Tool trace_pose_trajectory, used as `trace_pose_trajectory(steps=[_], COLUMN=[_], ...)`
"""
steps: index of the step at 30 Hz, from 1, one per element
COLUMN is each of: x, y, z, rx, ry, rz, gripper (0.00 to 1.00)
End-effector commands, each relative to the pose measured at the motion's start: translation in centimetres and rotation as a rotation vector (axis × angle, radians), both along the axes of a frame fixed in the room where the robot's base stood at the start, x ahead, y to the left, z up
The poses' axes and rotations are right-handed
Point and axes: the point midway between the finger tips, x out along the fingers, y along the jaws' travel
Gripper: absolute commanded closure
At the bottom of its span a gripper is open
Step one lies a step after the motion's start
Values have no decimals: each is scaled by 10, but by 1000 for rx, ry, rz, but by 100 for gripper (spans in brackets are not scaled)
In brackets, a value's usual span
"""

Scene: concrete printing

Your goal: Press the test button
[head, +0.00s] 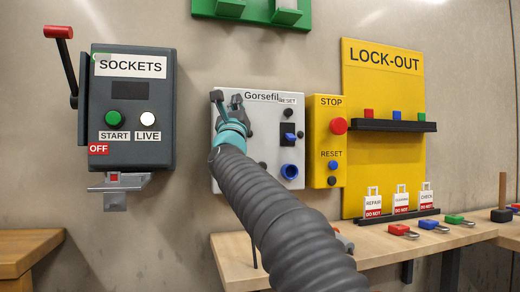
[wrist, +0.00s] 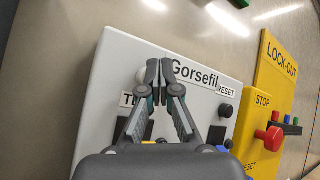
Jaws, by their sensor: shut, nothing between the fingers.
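A pale grey panel marked Gorsefil (head: 259,160) hangs on the wall; it fills the middle of the wrist view (wrist: 120,60). My gripper (head: 227,99) is shut and empty in front of its upper left part. In the wrist view the fingertips (wrist: 165,72) are together, just left of the name. A label starting "TE" (wrist: 127,100) shows left of the fingers, the rest hidden behind them. A pale round part (wrist: 141,75) shows just left of the fingertips, partly covered. I cannot tell whether it is the test button or whether the fingers touch it.
The panel also carries a black reset knob (head: 288,113), a blue switch (head: 290,136) and a blue round socket (head: 289,171). A yellow stop box (head: 326,172) stands close on the right. The sockets box (head: 130,120) is on the left. A wooden bench (head: 385,250) runs below.

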Motion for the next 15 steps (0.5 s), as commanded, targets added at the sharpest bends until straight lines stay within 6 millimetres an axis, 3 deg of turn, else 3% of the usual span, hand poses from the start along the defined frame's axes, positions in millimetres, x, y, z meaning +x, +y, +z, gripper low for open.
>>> trace_pose_trajectory(steps=[15], x=[-10], y=[-3], z=[-1], rx=[0], ry=[0], rz=[1], gripper=[100])
